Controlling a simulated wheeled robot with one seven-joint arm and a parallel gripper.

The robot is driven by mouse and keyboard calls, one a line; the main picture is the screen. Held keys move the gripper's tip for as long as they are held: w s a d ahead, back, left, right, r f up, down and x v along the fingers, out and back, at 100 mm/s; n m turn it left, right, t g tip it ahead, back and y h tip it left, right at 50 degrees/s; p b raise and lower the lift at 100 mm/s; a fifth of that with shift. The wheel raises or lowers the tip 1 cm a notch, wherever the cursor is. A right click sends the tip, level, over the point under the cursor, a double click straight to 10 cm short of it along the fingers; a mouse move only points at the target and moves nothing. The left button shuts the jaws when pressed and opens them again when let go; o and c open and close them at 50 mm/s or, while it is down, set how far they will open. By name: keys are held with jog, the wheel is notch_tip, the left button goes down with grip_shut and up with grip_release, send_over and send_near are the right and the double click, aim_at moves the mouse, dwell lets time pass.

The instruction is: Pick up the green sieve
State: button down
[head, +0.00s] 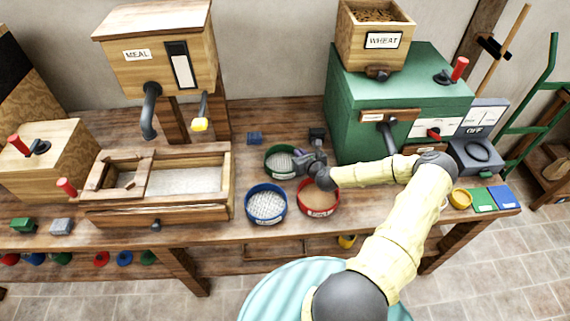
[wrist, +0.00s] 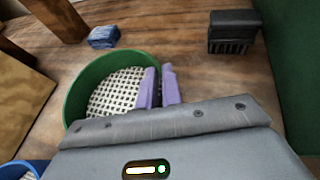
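The green sieve (head: 280,162) stands on the bench behind the blue and red sieves. It has a round green wall and a pale mesh floor, and it also shows in the wrist view (wrist: 112,95). My gripper (head: 298,160) is at its right side. In the wrist view its two purple fingers (wrist: 160,80) are close together, the left one inside the rim and the right one outside. They appear shut on the sieve wall. The right part of the sieve is hidden by my gripper. The sieve looks level and at bench height; I cannot tell whether it touches the bench.
A blue sieve (head: 266,205) and a red sieve (head: 318,197) stand close in front. A dark brush (wrist: 232,32) and a small blue block (wrist: 103,37) lie behind. The wooden trough (head: 160,205) is to the left, the green mill (head: 355,125) to the right.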

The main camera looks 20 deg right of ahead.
jog(key=shift+d, duration=0.2)
jog(key=shift+r, duration=0.1)
jog(key=shift+r, duration=0.25)
notch_tip(320, 180, up, 9)
jog(key=b, duration=0.1)
jog(key=shift+a+r, duration=0.15)
jog(key=shift+r, duration=0.05)
dwell(0.4)
